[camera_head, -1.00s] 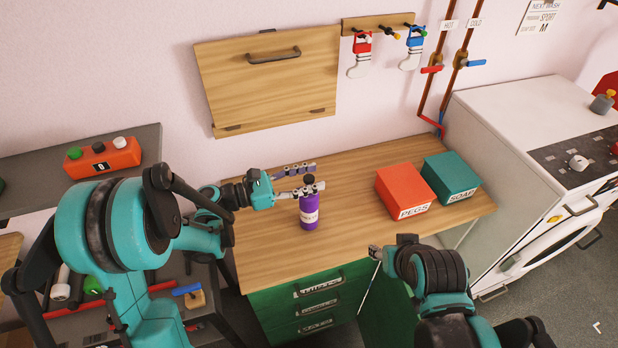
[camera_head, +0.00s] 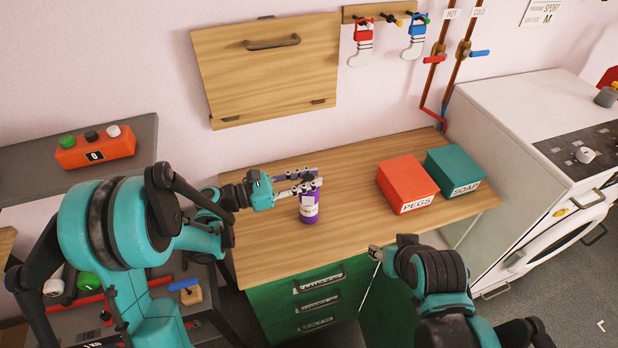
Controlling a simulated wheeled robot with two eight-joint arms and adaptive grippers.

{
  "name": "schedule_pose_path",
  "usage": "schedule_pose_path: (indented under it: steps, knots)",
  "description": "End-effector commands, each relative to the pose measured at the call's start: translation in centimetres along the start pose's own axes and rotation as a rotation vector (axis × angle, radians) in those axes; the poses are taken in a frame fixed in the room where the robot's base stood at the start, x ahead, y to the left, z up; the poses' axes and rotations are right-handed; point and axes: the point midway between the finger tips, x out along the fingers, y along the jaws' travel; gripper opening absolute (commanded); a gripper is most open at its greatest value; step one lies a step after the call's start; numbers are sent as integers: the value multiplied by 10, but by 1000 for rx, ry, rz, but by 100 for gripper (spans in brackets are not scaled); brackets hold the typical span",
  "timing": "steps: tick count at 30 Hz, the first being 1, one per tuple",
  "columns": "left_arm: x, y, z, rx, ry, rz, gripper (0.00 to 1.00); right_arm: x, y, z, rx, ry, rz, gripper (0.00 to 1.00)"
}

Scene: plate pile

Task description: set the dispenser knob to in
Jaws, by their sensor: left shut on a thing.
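A purple bottle (camera_head: 309,211) with a pale label stands upright near the front middle of the wooden worktop (camera_head: 262,240). I take it as the dispenser; its dark knob (camera_head: 309,181) on top is partly hidden by fingers. My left gripper (camera_head: 306,179) reaches in from the left and is shut on the knob, one finger behind it and one in front. Any marking for the knob's setting is too small to read. My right gripper (camera_head: 375,252) is low by the worktop's front edge, apart from the bottle; its jaws are too small to judge.
A red PEGS box (camera_head: 407,180) and a teal SOAP box (camera_head: 454,168) stand right of the bottle. A white washing machine (camera_head: 510,150) is at the right. An orange button box (camera_head: 95,150) sits on the left shelf. The worktop's left and back parts are clear.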

Motion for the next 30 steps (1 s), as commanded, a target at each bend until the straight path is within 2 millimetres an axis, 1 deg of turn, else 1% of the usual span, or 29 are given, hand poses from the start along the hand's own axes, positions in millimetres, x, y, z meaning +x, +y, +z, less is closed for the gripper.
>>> schedule_pose_path:
  steps: [5, 6, 8, 17, 20, 23, 30]
  knots:
    - [0, -1, -2, 2, 10, -2, 0, -1, 0, -1, 0, 0, 0, 45]
    - [0, -1, -2, 2, 10, -1, 30, -1, 0, -1, 0, 0, 0, 45]
    - [0, -1, -2, 1, 9, -1, 45, -1, 0, -1, 0, 0, 0, 45]
    - [-1, 0, 0, 1, 6, -1, 45, -1, 0, -1, 0, 0, 0, 45]
    - [-8, 0, 0, 1, 6, 2, 45, -1, 0, -1, 0, 0, 0, 45]
    - [-24, 1, 0, 1, 6, 4, 45, -1, 0, -1, 0, 0, 0, 45]
    - [-77, 1, 0, 1, 6, 5, 45, -1, 0, -1, 0, 0, 0, 45]
